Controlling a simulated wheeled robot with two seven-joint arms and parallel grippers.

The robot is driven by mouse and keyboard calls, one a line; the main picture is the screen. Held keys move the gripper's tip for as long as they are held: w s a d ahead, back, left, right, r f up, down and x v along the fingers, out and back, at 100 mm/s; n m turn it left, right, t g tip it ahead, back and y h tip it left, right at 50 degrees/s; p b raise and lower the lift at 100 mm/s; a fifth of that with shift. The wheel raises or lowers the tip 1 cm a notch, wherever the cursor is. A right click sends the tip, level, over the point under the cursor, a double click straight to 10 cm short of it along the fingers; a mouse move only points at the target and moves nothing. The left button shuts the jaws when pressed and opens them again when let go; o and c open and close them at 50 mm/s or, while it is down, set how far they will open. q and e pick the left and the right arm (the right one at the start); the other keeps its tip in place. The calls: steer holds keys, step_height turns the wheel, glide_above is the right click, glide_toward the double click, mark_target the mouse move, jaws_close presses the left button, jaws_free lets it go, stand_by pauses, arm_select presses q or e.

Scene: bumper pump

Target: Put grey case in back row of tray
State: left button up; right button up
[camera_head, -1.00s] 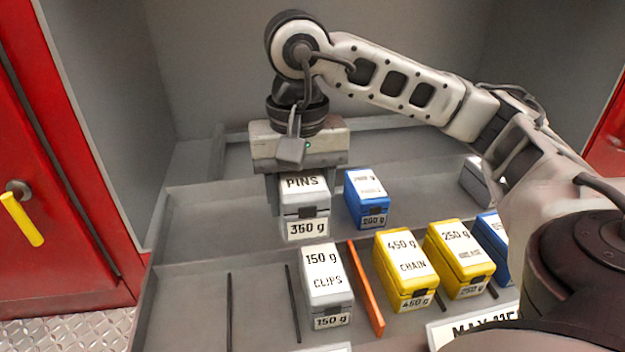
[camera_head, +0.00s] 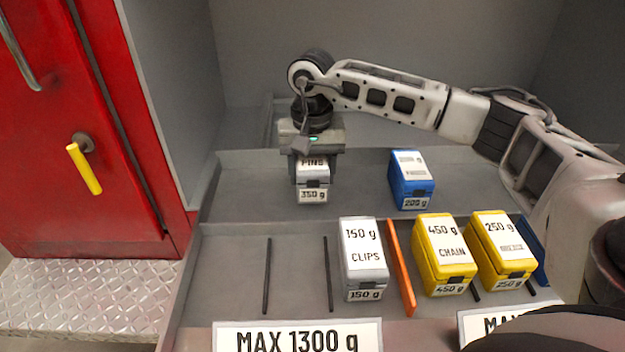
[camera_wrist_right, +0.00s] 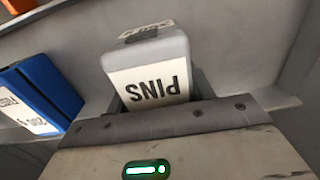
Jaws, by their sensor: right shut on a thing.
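A grey case labelled PINS, 350 g (camera_head: 313,183), is in the back row of the grey tray (camera_head: 225,250), left of the blue case. My right gripper (camera_head: 312,160) is shut on the PINS case from above and behind. The PINS case also shows in the right wrist view (camera_wrist_right: 150,75), between the fingers, which are mostly hidden. I cannot tell whether its base touches the tray floor. A second grey case, CLIPS, 150 g (camera_head: 364,258), stands in the front row, left of the orange divider. My left gripper is out of view.
A blue 200 g case (camera_head: 411,182) stands in the back row, right of the PINS case. Two yellow cases, one labelled CHAIN (camera_head: 445,255) and one 250 g (camera_head: 500,250), stand in front, right of the orange divider (camera_head: 400,268). The back row's left end is clear.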

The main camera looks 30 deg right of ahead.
mark_target(312, 156)
steer(key=shift+f, duration=1.15)
steer(key=shift+f, duration=0.25)
steer(key=o, duration=1.2)
steer(key=shift+s, duration=0.1)
steer(key=shift+r, duration=0.1)
step_height(312, 156, up, 12)
steer(key=shift+r, duration=0.15)
